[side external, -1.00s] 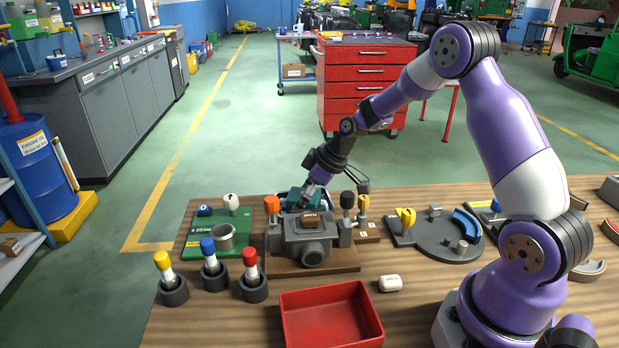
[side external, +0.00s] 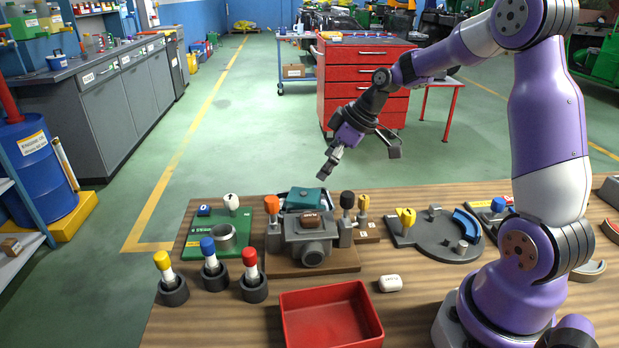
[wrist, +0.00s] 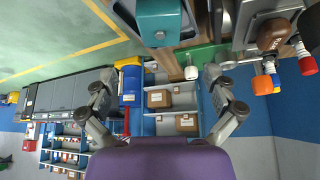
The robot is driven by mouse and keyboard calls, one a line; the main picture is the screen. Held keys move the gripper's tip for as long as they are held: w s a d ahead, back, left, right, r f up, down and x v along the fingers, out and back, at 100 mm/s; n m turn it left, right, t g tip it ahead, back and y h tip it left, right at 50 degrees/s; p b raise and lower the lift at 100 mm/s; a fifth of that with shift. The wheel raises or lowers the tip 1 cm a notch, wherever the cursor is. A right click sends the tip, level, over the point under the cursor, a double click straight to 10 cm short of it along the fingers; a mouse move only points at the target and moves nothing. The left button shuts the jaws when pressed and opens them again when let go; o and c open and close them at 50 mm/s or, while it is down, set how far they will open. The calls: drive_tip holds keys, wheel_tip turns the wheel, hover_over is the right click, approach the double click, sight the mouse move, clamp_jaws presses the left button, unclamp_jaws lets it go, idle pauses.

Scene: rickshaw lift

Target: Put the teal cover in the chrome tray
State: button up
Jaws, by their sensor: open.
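The teal cover (side external: 307,196) sits in the chrome tray (side external: 283,203), behind the grey block-like fixture; it looks slightly tilted, and the fixture hides the tray's front. In the wrist view the teal cover (wrist: 160,18) shows at the top edge, partly cut off. My gripper (side external: 323,170) is above and a little to the right of the cover, apart from it. In the wrist view its two fingers (wrist: 163,85) are spread wide with nothing between them.
A green board (side external: 212,243) is to the left, a red bin (side external: 330,318) in front. The air around my gripper is clear.

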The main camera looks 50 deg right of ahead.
drive_tip(key=s+a+r+m+h, duration=0.1)
drive_tip(key=s+a+r+m, duration=0.1)
drive_tip(key=s+a, duration=0.3)
drive_tip(key=s+a+r+m+h, duration=0.1)
drive_tip(key=s+a+r+m, duration=0.2)
drive_tip(key=s, duration=0.8)
wheel_tip(320, 180, up, 2)
drive_tip(key=shift+a+h, duration=0.3)
drive_tip(key=shift+a, duration=0.95)
